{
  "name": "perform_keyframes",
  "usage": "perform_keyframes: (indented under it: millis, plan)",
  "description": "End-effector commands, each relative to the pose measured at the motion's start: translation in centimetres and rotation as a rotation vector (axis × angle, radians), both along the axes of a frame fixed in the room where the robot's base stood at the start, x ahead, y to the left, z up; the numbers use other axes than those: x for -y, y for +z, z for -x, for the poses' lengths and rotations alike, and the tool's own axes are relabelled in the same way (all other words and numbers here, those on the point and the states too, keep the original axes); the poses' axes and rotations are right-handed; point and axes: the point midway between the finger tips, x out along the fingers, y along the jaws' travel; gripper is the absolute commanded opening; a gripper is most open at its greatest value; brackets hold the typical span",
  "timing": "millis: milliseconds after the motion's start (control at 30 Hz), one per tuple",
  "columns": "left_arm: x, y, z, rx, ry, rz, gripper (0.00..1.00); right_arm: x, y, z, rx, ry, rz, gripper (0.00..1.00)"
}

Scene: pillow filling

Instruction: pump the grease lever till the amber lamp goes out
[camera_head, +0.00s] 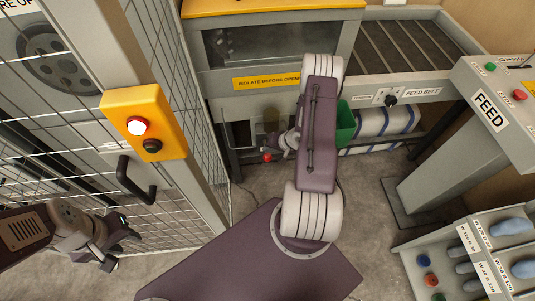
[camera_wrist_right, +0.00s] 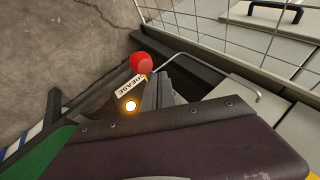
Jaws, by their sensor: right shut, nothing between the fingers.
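The grease lever's red ball knob (camera_head: 267,157) shows low at the front of the machine in the head view. In the right wrist view the knob (camera_wrist_right: 141,63) is just beyond my right gripper's fingertips; I cannot tell whether they touch. My right gripper (camera_wrist_right: 157,88) is shut and empty. The amber lamp (camera_wrist_right: 130,106) is lit, below the GREASE label (camera_wrist_right: 124,87). The lever's shaft is mostly hidden. My left gripper (camera_head: 124,243) is open and empty by the mesh fence, far from the lever.
A mesh fence (camera_head: 188,110) and a post with a yellow box (camera_head: 144,121) and black handle (camera_head: 134,181) stand left. A green bin (camera_head: 345,124) is right of my right arm. A FEED console (camera_head: 490,110) and a sloped rack (camera_head: 440,262) stand right.

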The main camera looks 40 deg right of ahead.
Motion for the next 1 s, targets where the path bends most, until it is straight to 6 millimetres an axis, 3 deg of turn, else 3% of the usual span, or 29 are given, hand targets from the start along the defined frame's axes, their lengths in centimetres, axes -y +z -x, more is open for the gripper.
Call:
perform_keyframes:
  millis: [167, 600, 1000]
  plan:
    - [0.0, 0.8, 0.0, 0.000, 0.000, 0.000, 0.36, 0.1, 0.8, -0.1, 0.000, 0.000, 0.000, 0.00]
    - [0.0, 5.4, 0.0, 0.000, 0.000, 0.000, 0.36, 0.6, 4.9, -1.0, 0.000, 0.001, 0.001, 0.00]
    - [0.0, 5.3, 0.0, 0.000, 0.000, 0.000, 0.36, 0.6, 4.8, -1.1, 0.000, 0.000, 0.000, 0.00]
